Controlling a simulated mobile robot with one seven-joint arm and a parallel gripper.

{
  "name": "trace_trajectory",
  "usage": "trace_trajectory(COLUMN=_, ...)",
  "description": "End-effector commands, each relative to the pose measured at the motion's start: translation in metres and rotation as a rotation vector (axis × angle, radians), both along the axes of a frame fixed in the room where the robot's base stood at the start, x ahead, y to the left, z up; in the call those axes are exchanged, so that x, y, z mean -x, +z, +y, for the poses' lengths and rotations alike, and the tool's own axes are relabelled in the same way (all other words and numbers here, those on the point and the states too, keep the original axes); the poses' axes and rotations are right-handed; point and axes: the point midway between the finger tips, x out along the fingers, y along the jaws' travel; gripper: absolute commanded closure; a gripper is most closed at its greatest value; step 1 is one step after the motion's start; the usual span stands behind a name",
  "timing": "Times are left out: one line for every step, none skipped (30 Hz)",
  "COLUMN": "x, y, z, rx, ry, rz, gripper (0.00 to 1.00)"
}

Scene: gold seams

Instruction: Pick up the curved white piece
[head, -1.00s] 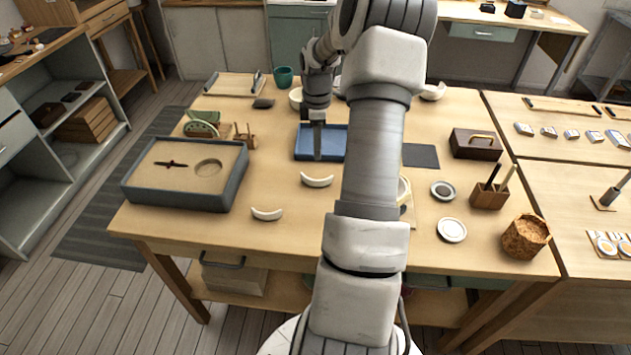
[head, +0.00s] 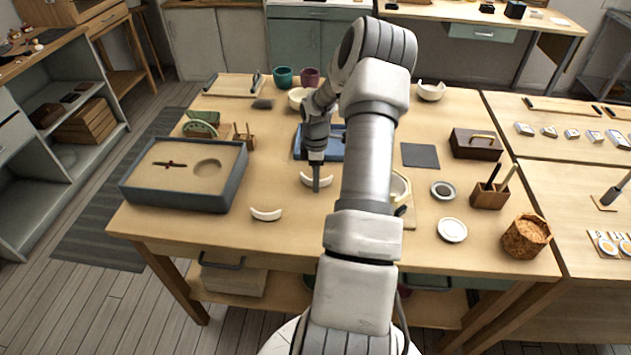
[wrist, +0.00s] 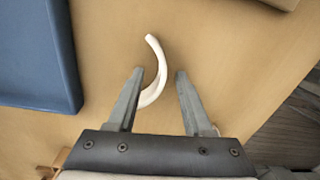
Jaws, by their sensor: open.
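A curved white piece (head: 326,180) lies on the table in front of the blue tray, partly hidden by my gripper in the head view. In the wrist view the curved white piece (wrist: 154,80) shows as an arc ahead of and between my fingers, nearer the left one, its near part passing behind that finger. My gripper (wrist: 159,72) is open and empty above it; in the head view my gripper (head: 316,190) points down at the piece. Whether a finger touches it I cannot tell. A second curved white piece (head: 266,214) lies nearer the table's front edge.
The blue tray (head: 301,146) is just behind; it also shows at the left of the wrist view (wrist: 38,60). A grey-rimmed sand tray (head: 232,186) stands at left. White dishes, a dark box (head: 476,144) and a cork pot (head: 526,236) stand at right. Table around both pieces is clear.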

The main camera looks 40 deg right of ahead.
Motion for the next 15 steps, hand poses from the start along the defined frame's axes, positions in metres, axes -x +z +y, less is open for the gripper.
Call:
trace_trajectory(x=-0.0001, y=-0.0002, z=-0.0001, rx=0.000, ry=0.000, rz=0.000, gripper=0.49)
trace_trajectory(x=-0.0001, y=-0.0001, z=-0.0001, rx=0.000, ry=0.000, rz=0.000, gripper=0.49)
trace_trajectory(x=-0.0001, y=0.0000, z=-0.0001, rx=0.000, ry=0.000, rz=0.000, gripper=0.49)
trace_trajectory(x=-0.0001, y=0.0001, z=-0.0001, rx=0.000, ry=0.000, rz=0.000, gripper=0.49)
trace_trajectory(x=-0.0001, y=0.0001, z=-0.0001, rx=0.000, ry=0.000, rz=0.000, gripper=0.49)
trace_trajectory(x=0.0000, y=0.0001, z=0.0000, rx=0.000, ry=0.000, rz=0.000, gripper=0.57)
trace_trajectory(x=0.0000, y=0.0001, z=0.0000, rx=0.000, ry=0.000, rz=0.000, gripper=0.62)
trace_trajectory(x=0.0000, y=0.0002, z=0.0000, rx=0.000, ry=0.000, rz=0.000, gripper=0.67)
trace_trajectory(x=0.0001, y=0.0002, z=-0.0001, rx=0.000, ry=0.000, rz=0.000, gripper=0.75)
trace_trajectory(x=0.0001, y=0.0002, z=-0.0001, rx=0.000, ry=0.000, rz=0.000, gripper=0.80)
trace_trajectory(x=0.0001, y=0.0002, z=-0.0001, rx=0.000, ry=0.000, rz=0.000, gripper=0.85)
trace_trajectory(x=0.0001, y=0.0003, z=-0.0001, rx=0.000, ry=0.000, rz=0.000, gripper=0.93)
trace_trajectory(x=0.0001, y=0.0003, z=0.0000, rx=0.000, ry=0.000, rz=0.000, gripper=0.98)
trace_trajectory(x=0.0001, y=0.0003, z=0.0000, rx=0.000, ry=0.000, rz=0.000, gripper=1.00)
trace_trajectory(x=0.0001, y=0.0003, z=0.0000, rx=0.000, ry=0.001, rz=0.000, gripper=1.00)
